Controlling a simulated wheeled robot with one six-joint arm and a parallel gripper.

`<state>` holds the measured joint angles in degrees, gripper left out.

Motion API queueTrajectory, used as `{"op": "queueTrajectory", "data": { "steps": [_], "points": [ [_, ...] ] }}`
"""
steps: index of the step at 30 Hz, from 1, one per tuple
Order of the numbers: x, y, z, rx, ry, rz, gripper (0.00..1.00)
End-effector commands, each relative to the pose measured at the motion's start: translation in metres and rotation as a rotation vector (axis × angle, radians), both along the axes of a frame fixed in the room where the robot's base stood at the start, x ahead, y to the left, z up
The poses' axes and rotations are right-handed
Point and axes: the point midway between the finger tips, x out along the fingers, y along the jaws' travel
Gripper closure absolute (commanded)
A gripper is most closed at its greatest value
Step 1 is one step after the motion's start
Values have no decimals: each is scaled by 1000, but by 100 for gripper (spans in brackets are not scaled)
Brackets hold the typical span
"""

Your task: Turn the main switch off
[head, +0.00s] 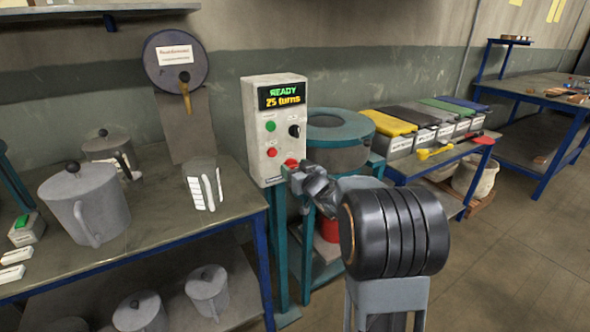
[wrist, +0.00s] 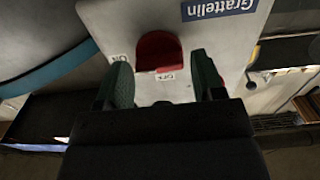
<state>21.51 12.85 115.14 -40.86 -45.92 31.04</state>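The control box (head: 262,148) is pale grey, with a lit display (head: 282,96) reading "READY" and "25 turns". The main switch, a red knob (head: 291,163), is low on its front, partly hidden by my gripper (head: 300,174). In the wrist view the red knob (wrist: 158,52) appears close in front of my gripper (wrist: 162,76), between the lines of its two green fingers. The fingers are apart, with grey panel showing on both sides of the knob.
A green button (head: 270,126), a red button (head: 271,152) and a black selector (head: 294,130) share the panel. A bench with grey pots (head: 85,203) stands left.

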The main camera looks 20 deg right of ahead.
Motion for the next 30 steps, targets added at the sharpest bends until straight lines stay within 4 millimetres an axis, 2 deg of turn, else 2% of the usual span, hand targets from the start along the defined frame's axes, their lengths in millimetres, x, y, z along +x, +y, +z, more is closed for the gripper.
{"op": "queueTrajectory", "data": {
  "steps": [1, 11, 20, 30],
  "points": [
    [0, 0, 0, 0, 0, 0, 43],
    [0, 0, 0, 0, 0, 0, 74],
    [0, 0, -2, -47, -6, 1, 75],
    [0, 1, -4, -302, -37, 0, 75]
  ]
}}
